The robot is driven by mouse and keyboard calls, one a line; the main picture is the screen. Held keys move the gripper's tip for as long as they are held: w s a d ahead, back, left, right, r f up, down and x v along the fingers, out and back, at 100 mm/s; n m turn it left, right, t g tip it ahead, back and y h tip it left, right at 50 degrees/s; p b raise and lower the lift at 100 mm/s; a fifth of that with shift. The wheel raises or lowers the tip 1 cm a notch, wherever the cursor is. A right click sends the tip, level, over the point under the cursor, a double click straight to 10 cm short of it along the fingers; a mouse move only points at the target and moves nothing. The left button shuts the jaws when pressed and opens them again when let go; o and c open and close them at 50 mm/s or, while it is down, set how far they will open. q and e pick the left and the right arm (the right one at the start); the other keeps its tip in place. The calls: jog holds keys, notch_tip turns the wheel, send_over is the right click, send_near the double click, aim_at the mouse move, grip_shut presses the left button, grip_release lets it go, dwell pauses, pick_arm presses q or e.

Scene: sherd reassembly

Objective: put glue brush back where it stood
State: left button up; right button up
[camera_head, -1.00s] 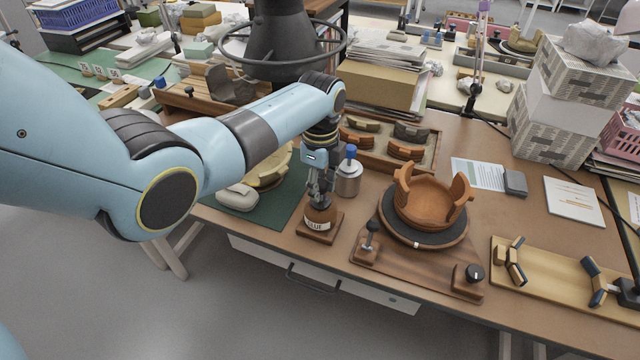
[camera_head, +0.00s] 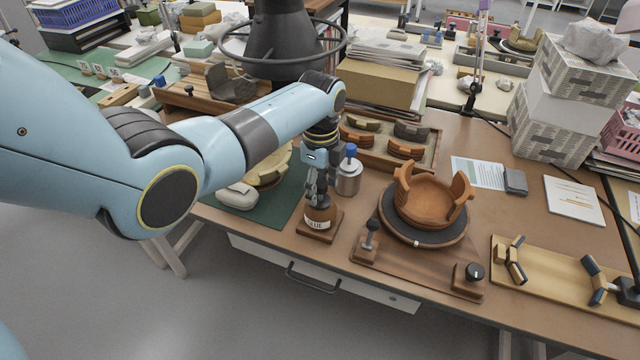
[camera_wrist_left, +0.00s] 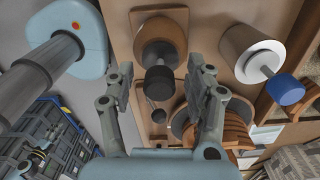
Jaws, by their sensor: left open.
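The brown glue bottle (camera_head: 322,216), labelled GLUE, stands upright on a small wooden base at the table's front edge. In the left wrist view the bottle (camera_wrist_left: 162,36) shows with the dark handle of the glue brush (camera_wrist_left: 158,82) sticking out of its top. My left gripper (camera_head: 317,192) is just above the bottle, pointing down. In the left wrist view its fingers (camera_wrist_left: 162,78) are spread apart, one on each side of the brush handle, with gaps between. The brush's bristles are hidden in the bottle. My right gripper is out of view.
A metal jar with a blue top (camera_head: 349,176) stands close behind the bottle. A turntable (camera_head: 420,226) with a partly assembled orange bowl (camera_head: 428,205) is to the right, with a small lever (camera_head: 370,238) in front. A sherd tray (camera_head: 432,150) lies behind.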

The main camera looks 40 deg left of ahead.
pick_arm(q)
notch_tip(320, 180, up, 12)
dwell(0.5)
dwell(0.3)
jog(key=s+d+f+n+t, duration=0.1)
jog(key=s+f+n, duration=0.2)
jog(key=s+n, duration=0.55)
jog(key=s+d+r+n+t+y, duration=0.1)
jog(key=s+r+n, duration=0.2)
jog(key=s, duration=0.6)
jog(key=s+d+r+n+t, duration=0.2)
jog(key=s+r+n, duration=0.2)
jog(key=s, duration=0.5)
jog(key=s+a+f+g+b, duration=0.15)
jog(key=f+b, duration=0.35)
jog(key=f, duration=1.4)
jog(key=s+a+f+b, duration=0.15)
jog(key=f+b, duration=0.25)
jog(key=f, duration=1.4)
jog(key=s+f+b, duration=0.3)
jog(key=s+f, duration=0.5)
jog(key=f, duration=0.3)
jog(key=s+a+f+g+b, duration=0.1)
jog(key=s+f+b, duration=0.3)
jog(key=s+f, duration=0.5)
notch_tip(320, 180, down, 2)
jog(key=shift+s+n, duration=0.15)
jog(key=shift+n, duration=0.2)
